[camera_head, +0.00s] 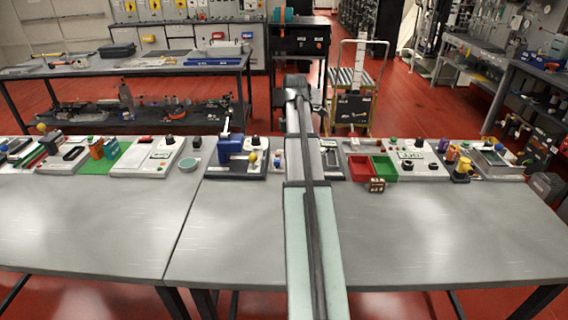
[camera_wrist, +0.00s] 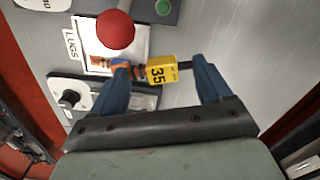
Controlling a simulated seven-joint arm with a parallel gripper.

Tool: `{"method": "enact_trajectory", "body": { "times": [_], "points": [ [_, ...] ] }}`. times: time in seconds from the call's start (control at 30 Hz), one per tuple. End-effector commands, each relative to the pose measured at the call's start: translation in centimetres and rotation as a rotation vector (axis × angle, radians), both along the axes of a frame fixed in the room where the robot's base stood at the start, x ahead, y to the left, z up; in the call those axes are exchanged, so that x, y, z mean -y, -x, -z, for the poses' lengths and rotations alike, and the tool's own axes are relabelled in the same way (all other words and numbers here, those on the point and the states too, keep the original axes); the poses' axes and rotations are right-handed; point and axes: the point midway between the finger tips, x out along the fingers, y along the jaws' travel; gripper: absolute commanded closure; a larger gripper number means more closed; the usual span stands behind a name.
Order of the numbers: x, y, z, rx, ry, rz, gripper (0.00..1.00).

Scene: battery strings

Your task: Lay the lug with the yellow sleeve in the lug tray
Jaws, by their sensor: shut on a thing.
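In the wrist view, my gripper (camera_wrist: 161,62) is shut on the lug with the yellow sleeve (camera_wrist: 163,72). The sleeve is marked 35. Orange-brown parts show at its left end by the left finger, and a short dark piece shows at its right end. The lug tray (camera_wrist: 133,50), pale and labelled LUGS, is just beyond the left finger, partly hidden by a red ball and the lug's left end. I cannot tell the height of the lug above it. In the head view my arm hides the gripper and the lug.
A red ball knob (camera_wrist: 115,30) stands over the tray in the wrist view. A pale panel with a black knob (camera_wrist: 70,98) is at the left, and a green button (camera_wrist: 166,6) at the top. Bare grey table lies to the right. Red and green bins (camera_head: 371,167) stand right of my arm.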

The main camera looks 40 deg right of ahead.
Motion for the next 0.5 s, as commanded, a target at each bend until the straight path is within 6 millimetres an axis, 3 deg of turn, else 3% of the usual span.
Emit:
{"method": "enact_trajectory", "body": {
  "times": [0.03, 0.17, 0.5],
  "points": [
    [1.2, -2.4, -0.4, -0.001, 0.0, 0.016, 0.59],
    [3.6, -4.9, -1.0, -0.001, 0.0, 0.126, 0.59],
    [3.8, -5.1, -0.8, -0.001, -0.001, 0.323, 0.59]
  ]
}}
